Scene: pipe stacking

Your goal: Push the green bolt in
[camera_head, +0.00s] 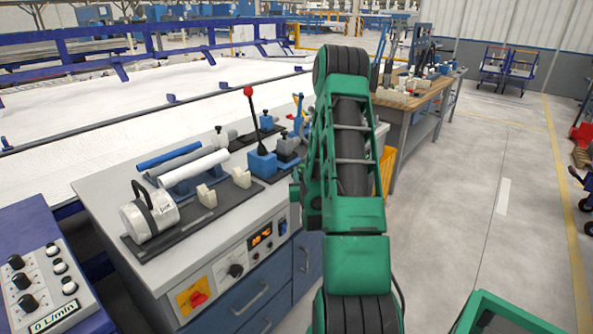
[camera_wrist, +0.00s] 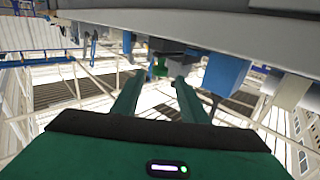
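In the wrist view, a small green piece (camera_wrist: 160,68), which looks like the green bolt, shows beyond and between my fingertips, beside dark and blue parts. My gripper (camera_wrist: 157,84) has its two green fingers spread apart with nothing between them. The green piece looks farther out than the fingertips, with a gap between. In the head view my green arm stands in front of the bench's right end. It hides my fingertips, and I cannot make out the bolt there.
The bench (camera_head: 97,186) carries pipes (camera_head: 195,167), a white cylindrical unit (camera_head: 150,215) and a blue block (camera_head: 262,163) with a red-knobbed lever. A control box (camera_head: 45,285) stands at left. A wooden workbench (camera_head: 425,97) stands behind.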

